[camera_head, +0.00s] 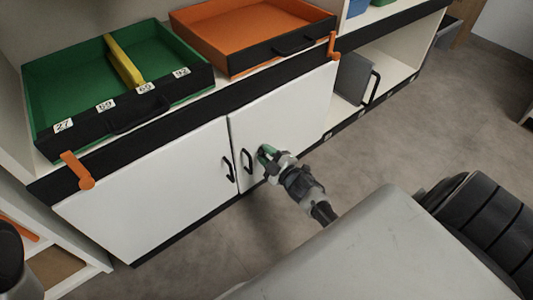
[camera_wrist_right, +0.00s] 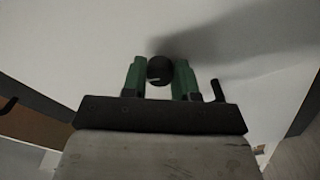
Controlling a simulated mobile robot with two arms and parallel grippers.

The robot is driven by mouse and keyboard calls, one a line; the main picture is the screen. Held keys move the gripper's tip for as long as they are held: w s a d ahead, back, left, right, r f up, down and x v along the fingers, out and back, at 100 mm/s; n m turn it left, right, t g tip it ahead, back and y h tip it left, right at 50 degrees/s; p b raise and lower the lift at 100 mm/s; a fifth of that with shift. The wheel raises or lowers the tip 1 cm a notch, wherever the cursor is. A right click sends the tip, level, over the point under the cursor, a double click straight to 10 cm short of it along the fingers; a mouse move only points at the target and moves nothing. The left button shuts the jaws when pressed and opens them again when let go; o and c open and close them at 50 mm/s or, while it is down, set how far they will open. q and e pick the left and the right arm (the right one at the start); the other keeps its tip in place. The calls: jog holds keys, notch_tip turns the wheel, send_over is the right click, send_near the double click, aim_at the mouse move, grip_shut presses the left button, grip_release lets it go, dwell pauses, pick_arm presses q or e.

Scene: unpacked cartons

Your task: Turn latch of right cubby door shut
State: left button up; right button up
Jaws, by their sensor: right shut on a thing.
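The white right cubby door (camera_head: 290,110) appears closed, with a black handle (camera_head: 247,160) near its left edge. Its orange latch (camera_head: 332,45) stands roughly upright at the door's top right corner. My right gripper (camera_head: 267,152) is at the door's front, just right of the handle and well left of and below the latch. In the right wrist view its green fingers (camera_wrist_right: 160,78) are on both sides of a dark round thing (camera_wrist_right: 160,69), shut on it; I cannot tell what it is. My left gripper is not in view.
The white left door (camera_head: 150,190) is closed, with an orange latch (camera_head: 78,171) at its upper left. A green tray (camera_head: 65,80) and an orange tray (camera_head: 225,35) sit on the shelf above. An open cubby (camera_head: 395,65) is to the right. The floor (camera_head: 440,130) in front is clear.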

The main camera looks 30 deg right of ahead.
jog(key=n, duration=0.3)
jog(key=shift+n, duration=0.7)
jog(key=o, duration=0.9)
